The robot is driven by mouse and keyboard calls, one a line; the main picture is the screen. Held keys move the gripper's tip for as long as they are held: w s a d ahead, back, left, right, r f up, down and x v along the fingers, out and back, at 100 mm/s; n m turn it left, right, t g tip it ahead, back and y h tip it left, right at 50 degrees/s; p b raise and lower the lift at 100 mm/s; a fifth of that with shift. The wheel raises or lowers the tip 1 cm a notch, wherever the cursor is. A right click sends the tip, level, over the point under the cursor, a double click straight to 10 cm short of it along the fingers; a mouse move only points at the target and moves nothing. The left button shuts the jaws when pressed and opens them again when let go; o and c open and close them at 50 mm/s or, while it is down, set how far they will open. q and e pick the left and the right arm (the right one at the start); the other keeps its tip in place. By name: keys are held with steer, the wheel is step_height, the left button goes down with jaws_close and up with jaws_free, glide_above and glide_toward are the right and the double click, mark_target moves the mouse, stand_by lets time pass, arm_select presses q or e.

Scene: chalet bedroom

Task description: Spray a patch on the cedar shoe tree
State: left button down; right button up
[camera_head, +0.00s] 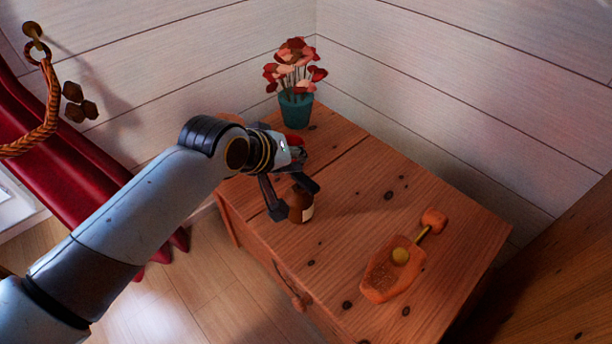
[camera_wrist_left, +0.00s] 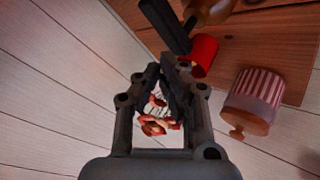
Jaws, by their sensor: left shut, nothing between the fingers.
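The cedar shoe tree (camera_head: 383,282) lies on the wooden cabinet top at the right. It is orange-brown, with a brass rod, a round heel knob (camera_head: 433,221) and a darker speckled area on its front part. A brown bottle (camera_head: 298,211) with a pale label stands near the cabinet's left edge, partly hidden by my left gripper (camera_head: 288,183). The gripper is shut and empty, just above and beside the bottle; I cannot tell whether they touch. In the left wrist view the shut fingers (camera_wrist_left: 169,66) point toward a dark bar (camera_wrist_left: 165,26) near the brown bottle (camera_wrist_left: 208,8). My right gripper is not in view.
A teal pot of red and pink flowers (camera_head: 296,110) stands at the back corner. In the left wrist view a red cylinder (camera_wrist_left: 203,55) and a striped jar with a wooden lid (camera_wrist_left: 256,94) stand close by. The cabinet top (camera_head: 350,225) is clear between bottle and shoe tree.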

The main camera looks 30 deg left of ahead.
arm_select(q)
steer(key=shift+f, duration=0.7)
stand_by(0.4)
steer(key=shift+r, duration=0.15)
steer(key=shift+r+p, duration=0.65)
steer(key=shift+p, duration=0.4)
steer(key=shift+f, duration=0.1)
